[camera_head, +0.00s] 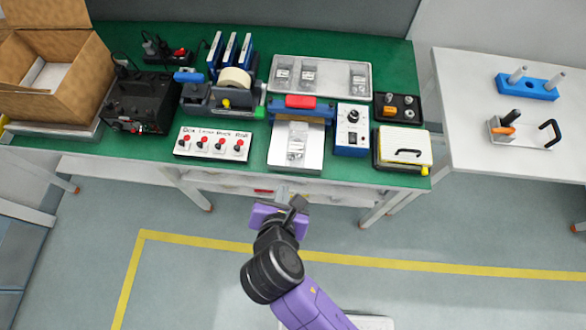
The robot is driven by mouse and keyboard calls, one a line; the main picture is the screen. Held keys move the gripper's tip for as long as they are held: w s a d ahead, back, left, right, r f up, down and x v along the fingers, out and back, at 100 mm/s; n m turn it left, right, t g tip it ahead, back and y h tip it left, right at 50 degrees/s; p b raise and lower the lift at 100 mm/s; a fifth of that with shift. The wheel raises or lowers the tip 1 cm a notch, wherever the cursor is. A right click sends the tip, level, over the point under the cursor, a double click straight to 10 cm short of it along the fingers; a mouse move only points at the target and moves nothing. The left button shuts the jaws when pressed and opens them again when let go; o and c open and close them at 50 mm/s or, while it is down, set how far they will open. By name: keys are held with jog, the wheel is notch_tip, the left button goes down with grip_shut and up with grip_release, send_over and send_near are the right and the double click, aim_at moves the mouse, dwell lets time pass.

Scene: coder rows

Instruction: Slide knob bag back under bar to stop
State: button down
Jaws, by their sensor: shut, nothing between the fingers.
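A small clear bag (296,147) with greyish contents lies on the white plate (311,157) of the sealer-like device in the middle of the green bench; it looks like the knob bag, but its contents are too small to tell. The blue bar (316,115) with a red block (300,101) on it crosses the plate behind the bag. A visible gap of plate lies between most of the bag and the bench's front edge. My gripper (298,203) is shut and empty, in front of the bench edge, apart from the bag.
A grey tray (335,68) with several bags lies behind.

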jog(key=d+n, duration=0.1)
jog(key=n+p, duration=0.1)
send_near(294, 163)
jog(key=shift+h, duration=0.4)
jog(key=x, duration=0.5)
jog(key=shift+s+a+f, duration=0.15)
jog(key=shift+a+f, duration=0.1)
jog(key=shift+f, duration=0.1)
jog(key=shift+w+f, duration=0.1)
jog(key=shift+w, duration=0.7)
